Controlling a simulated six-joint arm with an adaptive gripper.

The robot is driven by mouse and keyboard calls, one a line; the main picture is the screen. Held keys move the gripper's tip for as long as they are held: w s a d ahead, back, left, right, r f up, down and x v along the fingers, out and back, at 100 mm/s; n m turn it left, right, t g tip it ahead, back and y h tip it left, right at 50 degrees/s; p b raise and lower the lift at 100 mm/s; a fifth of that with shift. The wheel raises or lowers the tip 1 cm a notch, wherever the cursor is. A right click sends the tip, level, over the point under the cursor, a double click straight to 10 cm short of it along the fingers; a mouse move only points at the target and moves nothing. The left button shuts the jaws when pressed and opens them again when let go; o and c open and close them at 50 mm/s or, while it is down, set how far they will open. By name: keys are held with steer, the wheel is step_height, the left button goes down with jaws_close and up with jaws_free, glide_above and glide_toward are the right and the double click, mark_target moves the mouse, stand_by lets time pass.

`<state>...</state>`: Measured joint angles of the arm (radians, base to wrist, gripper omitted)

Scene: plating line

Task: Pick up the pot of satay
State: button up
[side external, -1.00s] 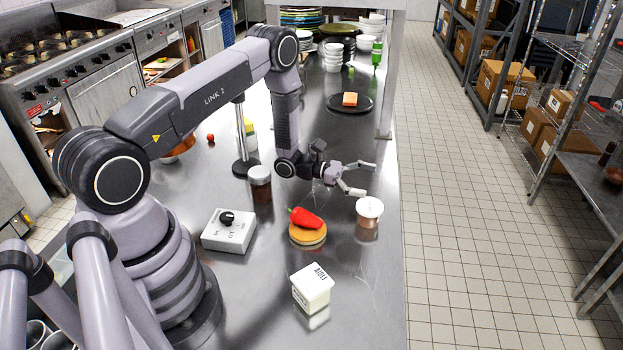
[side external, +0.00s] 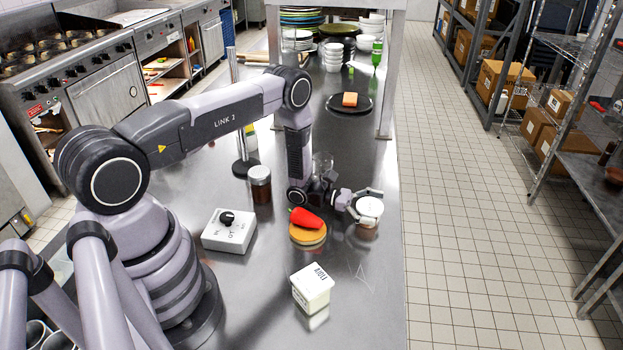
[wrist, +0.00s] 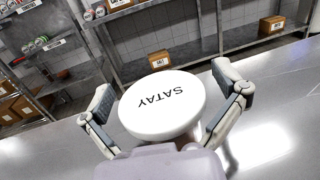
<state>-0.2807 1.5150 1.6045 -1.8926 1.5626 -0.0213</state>
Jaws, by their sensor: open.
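The pot of satay (side external: 369,208) has a white lid and a brownish body, and stands upright near the right edge of the steel counter. In the wrist view its lid (wrist: 163,103) reads SATAY, upside down, and fills the middle. My gripper (side external: 364,204) is open, with its fingers level with the pot. In the wrist view one finger is to the left and one to the right of the lid, with the pot between them. Gaps show between the lid and both fingers. The lower part of the pot is mostly hidden there.
A red pepper (side external: 305,218) on a yellow round (side external: 308,236) lies just left of the pot. A black plate (side external: 349,104) is farther back.

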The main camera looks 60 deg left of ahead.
steer(key=c, duration=1.2)
steer(key=shift+r, duration=0.1)
